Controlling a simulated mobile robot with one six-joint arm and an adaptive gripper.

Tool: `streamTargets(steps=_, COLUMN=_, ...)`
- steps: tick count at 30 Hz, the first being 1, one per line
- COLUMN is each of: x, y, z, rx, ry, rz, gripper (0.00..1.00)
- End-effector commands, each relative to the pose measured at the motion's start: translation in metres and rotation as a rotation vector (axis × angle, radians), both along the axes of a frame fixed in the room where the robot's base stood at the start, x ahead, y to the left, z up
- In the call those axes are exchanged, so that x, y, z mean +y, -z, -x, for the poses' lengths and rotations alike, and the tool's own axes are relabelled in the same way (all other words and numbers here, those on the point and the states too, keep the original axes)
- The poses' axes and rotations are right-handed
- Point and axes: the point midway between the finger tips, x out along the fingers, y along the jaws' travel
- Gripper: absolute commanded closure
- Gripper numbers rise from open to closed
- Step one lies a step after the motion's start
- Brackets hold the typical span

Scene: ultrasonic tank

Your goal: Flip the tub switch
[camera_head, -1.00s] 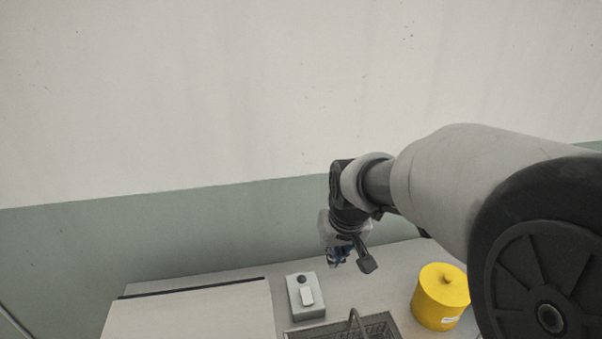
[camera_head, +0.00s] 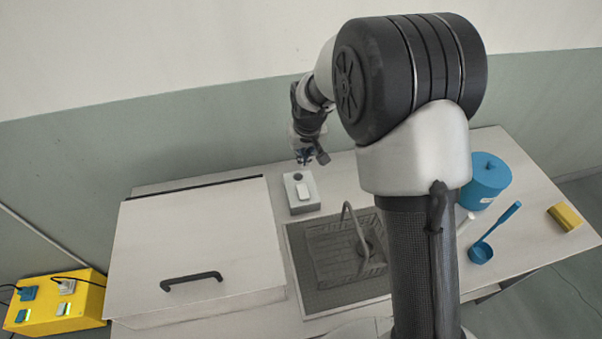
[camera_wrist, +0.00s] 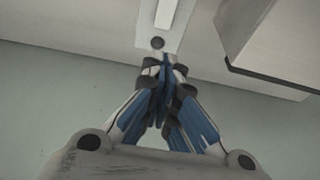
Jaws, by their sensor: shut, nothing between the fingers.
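A small light-grey control box (camera_head: 303,206) stands on the table behind the tub, with a dark round knob (camera_head: 298,177) and a white switch plate (camera_head: 304,191) on top. In the wrist view the knob (camera_wrist: 157,43) lies just beyond my fingertips and the white plate (camera_wrist: 165,13) is cut by the top edge. My gripper (camera_head: 304,162) is shut and empty, just behind the box at its knob end. Its closed blue fingers (camera_wrist: 163,62) appear close to the knob; contact cannot be told.
The sunken tub holds a mesh basket (camera_head: 335,270) with an upright loop handle. A large white lidded unit (camera_head: 190,245) stands left. A blue canister (camera_head: 487,182), blue ladle (camera_head: 482,252) and yellow block (camera_head: 564,217) are right. A yellow power box (camera_head: 55,312) is low left.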

Motion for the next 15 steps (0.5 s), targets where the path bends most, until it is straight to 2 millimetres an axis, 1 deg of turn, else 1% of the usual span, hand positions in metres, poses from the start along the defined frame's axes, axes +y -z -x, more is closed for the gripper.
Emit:
streamTargets(steps=5, x=0.001, y=0.021, z=-0.004, rx=0.004, ry=0.000, rz=0.001, gripper=1.00)
streamTargets(steps=15, x=0.005, y=0.091, z=-0.025, rx=0.004, ry=0.000, rz=0.001, gripper=1.00)
